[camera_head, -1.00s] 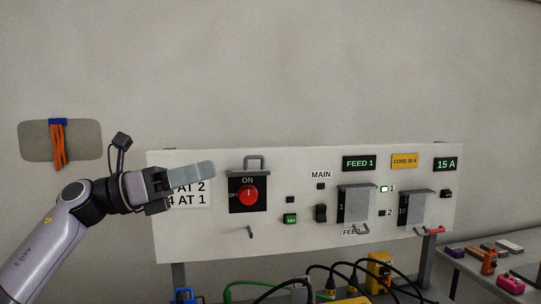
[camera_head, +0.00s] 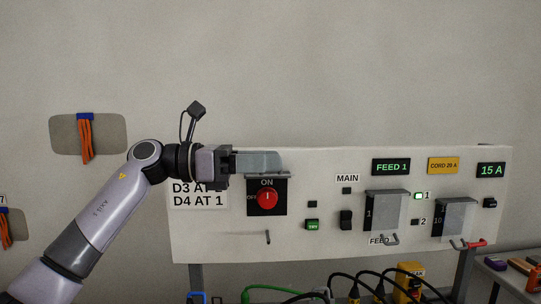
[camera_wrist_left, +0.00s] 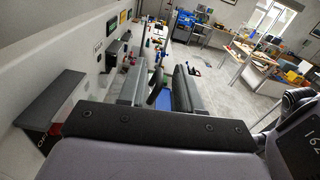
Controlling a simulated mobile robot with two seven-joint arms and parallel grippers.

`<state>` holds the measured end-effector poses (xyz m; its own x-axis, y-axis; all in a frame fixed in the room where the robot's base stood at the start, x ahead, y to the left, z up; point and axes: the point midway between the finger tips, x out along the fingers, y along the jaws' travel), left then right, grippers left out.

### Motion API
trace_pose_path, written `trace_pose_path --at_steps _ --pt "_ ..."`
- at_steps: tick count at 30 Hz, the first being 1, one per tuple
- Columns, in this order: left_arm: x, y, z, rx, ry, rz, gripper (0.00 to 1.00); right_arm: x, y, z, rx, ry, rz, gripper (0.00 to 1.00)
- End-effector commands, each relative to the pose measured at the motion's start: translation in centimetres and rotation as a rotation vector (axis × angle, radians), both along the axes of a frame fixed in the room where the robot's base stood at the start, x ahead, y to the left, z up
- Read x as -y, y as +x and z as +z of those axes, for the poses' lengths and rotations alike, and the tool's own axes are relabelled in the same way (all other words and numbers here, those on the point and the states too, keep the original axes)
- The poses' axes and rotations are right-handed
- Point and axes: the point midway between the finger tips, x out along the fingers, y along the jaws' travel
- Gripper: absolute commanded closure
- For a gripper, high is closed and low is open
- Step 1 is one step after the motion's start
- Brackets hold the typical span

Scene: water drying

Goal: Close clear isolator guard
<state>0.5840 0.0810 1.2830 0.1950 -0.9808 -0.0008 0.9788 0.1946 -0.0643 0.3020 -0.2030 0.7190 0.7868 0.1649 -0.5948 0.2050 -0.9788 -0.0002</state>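The isolator is a red rotary knob (camera_head: 267,199) on a black plate marked ON and OFF. A grey edge along the top of that plate looks like the raised isolator guard (camera_head: 283,176). In the left wrist view, a dark grey flat piece, likely the guard (camera_wrist_left: 50,97), juts from the panel at the left, above a bit of red. My left gripper (camera_head: 262,162) is level and points right, in front of the panel just above the isolator, partly covering the guard's top. In the left wrist view its fingers (camera_wrist_left: 158,92) are apart with nothing clear between them. My right gripper is out of view.
The white panel (camera_head: 215,235) also carries a MAIN switch (camera_head: 346,219), two grey covers (camera_head: 387,210) on the right and a small hook (camera_head: 267,237) below the isolator. Cables hang below the panel. The wall above is bare.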

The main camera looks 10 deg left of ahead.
Motion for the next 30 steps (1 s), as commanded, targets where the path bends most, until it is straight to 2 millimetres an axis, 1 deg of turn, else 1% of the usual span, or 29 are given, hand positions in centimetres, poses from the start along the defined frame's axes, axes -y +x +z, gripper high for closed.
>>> trace_pose_path --at_steps 1,3,11,12,15,23,26,30 --pt "0.5 0.1 0.1 -0.001 0.0 -0.001 0.66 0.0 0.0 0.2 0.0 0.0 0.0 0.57" --pt "0.9 0.2 0.0 -0.001 0.0 -0.001 0.66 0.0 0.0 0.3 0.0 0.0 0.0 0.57" --pt "1.1 0.2 -0.1 -0.001 0.0 0.0 0.66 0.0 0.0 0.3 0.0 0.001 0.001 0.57" --pt "1.1 0.2 -0.1 -0.001 0.0 0.0 0.69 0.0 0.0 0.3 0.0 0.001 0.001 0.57" --pt "1.1 0.2 -0.1 -0.001 0.0 0.0 1.0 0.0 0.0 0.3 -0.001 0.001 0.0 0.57" --pt "1.1 0.1 -0.1 0.004 0.0 -0.001 1.0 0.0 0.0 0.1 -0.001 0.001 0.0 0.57" --pt "1.1 0.0 -0.5 0.022 0.003 -0.002 1.0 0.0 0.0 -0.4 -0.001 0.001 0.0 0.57" --pt "1.2 -0.2 -1.3 0.076 0.013 -0.002 1.0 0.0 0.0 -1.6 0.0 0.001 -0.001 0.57"
